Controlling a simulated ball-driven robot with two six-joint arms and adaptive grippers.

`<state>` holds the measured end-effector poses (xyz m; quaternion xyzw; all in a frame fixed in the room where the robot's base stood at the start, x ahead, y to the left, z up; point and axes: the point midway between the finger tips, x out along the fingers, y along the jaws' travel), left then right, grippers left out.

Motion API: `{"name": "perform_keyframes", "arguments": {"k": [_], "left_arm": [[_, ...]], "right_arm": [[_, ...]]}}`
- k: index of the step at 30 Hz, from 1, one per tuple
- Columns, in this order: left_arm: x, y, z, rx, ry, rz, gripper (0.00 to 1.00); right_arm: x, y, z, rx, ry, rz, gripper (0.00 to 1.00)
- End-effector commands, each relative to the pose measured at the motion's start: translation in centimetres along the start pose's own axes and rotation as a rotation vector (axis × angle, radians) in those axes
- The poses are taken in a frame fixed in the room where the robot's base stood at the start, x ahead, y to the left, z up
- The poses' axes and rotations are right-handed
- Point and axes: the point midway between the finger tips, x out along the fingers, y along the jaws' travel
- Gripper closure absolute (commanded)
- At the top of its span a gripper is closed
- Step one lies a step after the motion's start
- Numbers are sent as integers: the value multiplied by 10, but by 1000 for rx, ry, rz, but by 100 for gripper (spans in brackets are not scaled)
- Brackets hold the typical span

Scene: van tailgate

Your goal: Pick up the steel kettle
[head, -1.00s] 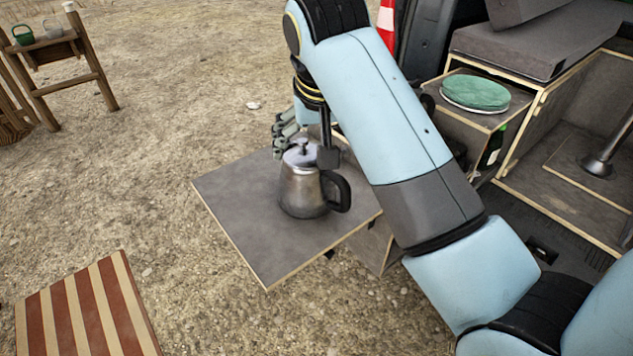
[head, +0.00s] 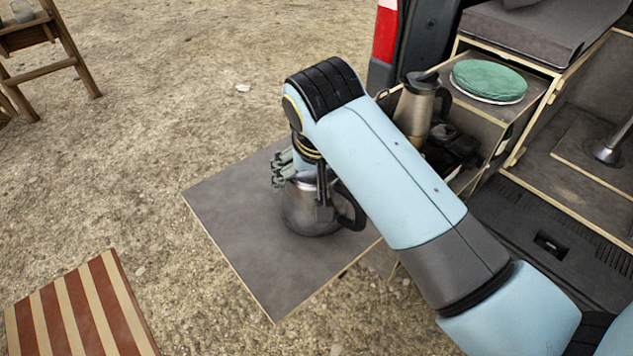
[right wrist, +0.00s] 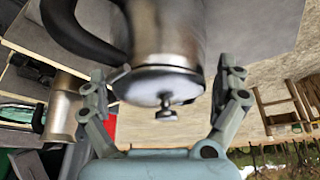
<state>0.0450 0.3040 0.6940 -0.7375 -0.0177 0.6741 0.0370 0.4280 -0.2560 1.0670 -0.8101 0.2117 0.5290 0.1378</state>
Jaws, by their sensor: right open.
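The steel kettle (head: 308,217) stands upright on the grey fold-out table (head: 235,230) in the head view, its black handle to the right. My right gripper (head: 301,184) is at the kettle's top, with one finger on each side of it; the arm hides part of the lid. In the right wrist view the picture is inverted. My left gripper is out of view.
A tall steel pot (head: 415,108) and a dark stove-like thing (head: 452,145) sit in the van's compartment to the right. Green-topped plates (head: 489,79) lie on the box above. A striped red-and-cream top (head: 80,312) is at lower left. The table's left part is clear.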

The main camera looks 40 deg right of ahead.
Motion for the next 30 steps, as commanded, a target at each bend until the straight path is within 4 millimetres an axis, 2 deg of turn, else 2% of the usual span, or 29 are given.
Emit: {"name": "perform_keyframes", "arguments": {"k": [3,5,12,22,30], "left_arm": [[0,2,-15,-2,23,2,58],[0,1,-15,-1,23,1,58],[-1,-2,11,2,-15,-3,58],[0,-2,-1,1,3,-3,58],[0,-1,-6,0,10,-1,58]], "right_arm": [[0,0,1,0,-1,0,0],[0,0,1,0,-1,0,0],[0,0,0,0,-1,0,31],[0,0,1,0,-2,1,74],[-1,0,-1,0,0,0,74]]}}
